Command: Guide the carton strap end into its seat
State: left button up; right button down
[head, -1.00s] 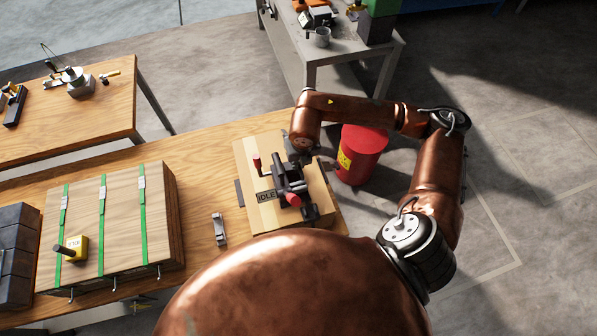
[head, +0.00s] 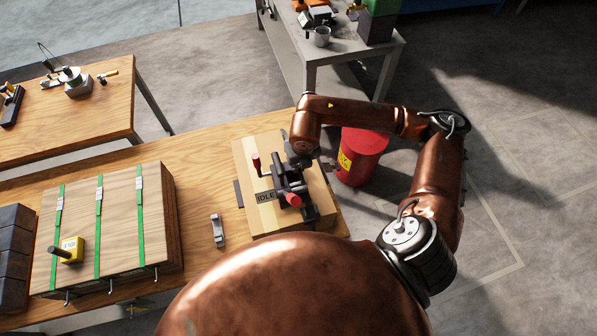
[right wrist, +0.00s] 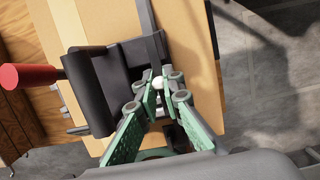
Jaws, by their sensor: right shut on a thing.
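The tan carton (head: 322,190) lies on the wooden bench under a dark strapping tool (head: 290,180) with red handle ends and an IDLE label. In the right wrist view the tool's black body (right wrist: 90,92) and red knob (right wrist: 28,76) are on the left. A dark strap (right wrist: 148,22) runs down the carton to my right fingertips. My right gripper (right wrist: 158,84) has its green fingers closed on the strap end, with a small pale rounded piece between the tips. The seat is hidden or cannot be made out. My left gripper is not in view.
A wooden crate (head: 120,215) with green straps and a yellow block (head: 72,247) stand left. A small metal part (head: 218,230) lies between crate and carton. A red drum (head: 360,155) stands beyond the bench's right end, and a grey table (head: 360,45) behind.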

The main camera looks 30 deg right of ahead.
jog(key=shift+s+b+x, duration=0.15)
jog(key=shift+b+x, duration=0.5)
jog(key=shift+x, duration=0.1)
jog(key=shift+s+b+x, duration=0.15)
jog(key=shift+b+x, duration=0.45)
jog(key=shift+x, duration=0.1)
jog(key=shift+a, duration=0.1)
jog(key=c, duration=2.2)
grip_release()
jog(key=shift+c, duration=0.2)
jog(key=shift+r, duration=0.1)
jog(key=shift+p+v, duration=0.65)
jog(key=shift+v, duration=0.8)
jog(key=shift+r, duration=0.2)
jog(key=shift+o, duration=0.2)
jog(key=o, duration=0.5)
